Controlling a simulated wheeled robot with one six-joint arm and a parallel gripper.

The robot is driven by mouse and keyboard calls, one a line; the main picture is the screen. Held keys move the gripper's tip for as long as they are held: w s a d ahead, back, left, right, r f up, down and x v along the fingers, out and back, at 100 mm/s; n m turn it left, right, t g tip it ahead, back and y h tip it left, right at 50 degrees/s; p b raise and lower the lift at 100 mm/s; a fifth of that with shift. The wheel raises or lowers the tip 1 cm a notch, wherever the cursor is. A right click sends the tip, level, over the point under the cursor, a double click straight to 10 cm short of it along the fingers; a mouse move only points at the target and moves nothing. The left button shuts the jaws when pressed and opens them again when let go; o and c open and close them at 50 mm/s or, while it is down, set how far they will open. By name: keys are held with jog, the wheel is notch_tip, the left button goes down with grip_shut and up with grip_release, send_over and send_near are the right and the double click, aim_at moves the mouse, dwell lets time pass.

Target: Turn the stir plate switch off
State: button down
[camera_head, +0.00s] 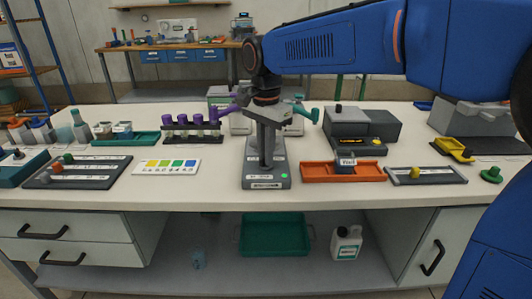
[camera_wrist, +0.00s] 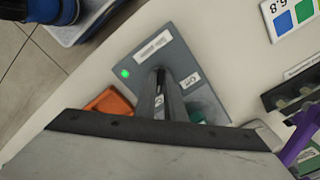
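The stir plate (camera_head: 265,184) is a dark grey box on the bench, at the middle of the head view. A small green light (camera_head: 284,175) is lit on its front right. In the wrist view the stir plate (camera_wrist: 200,88) shows a white name label, the green light (camera_wrist: 125,73) and a small label beside the fingers. My gripper (camera_head: 266,162) points down over the plate's front part. In the wrist view my gripper (camera_wrist: 160,72) has its fingers together at the tips, nothing visible between them. The fingers hide the switch; I cannot tell whether they touch it.
An orange tray (camera_head: 318,173) with a small labelled block stands right of the plate. A colour card (camera_head: 166,167) lies left. A rack with purple-capped tubes (camera_head: 193,137) stands behind left. Grey boxes (camera_head: 362,125) stand behind right. The bench's front edge is close.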

jog(key=shift+n, duration=0.3)
jog(key=n, duration=0.4)
jog(key=shift+n, duration=0.3)
jog(key=n, duration=0.5)
jog(key=shift+n, duration=0.3)
jog(key=n, duration=0.3)
jog(key=shift+n, duration=2.1)
jog(key=c, duration=1.8)
grip_release()
jog(key=shift+c, duration=0.2)
jog(key=shift+r, duration=0.15)
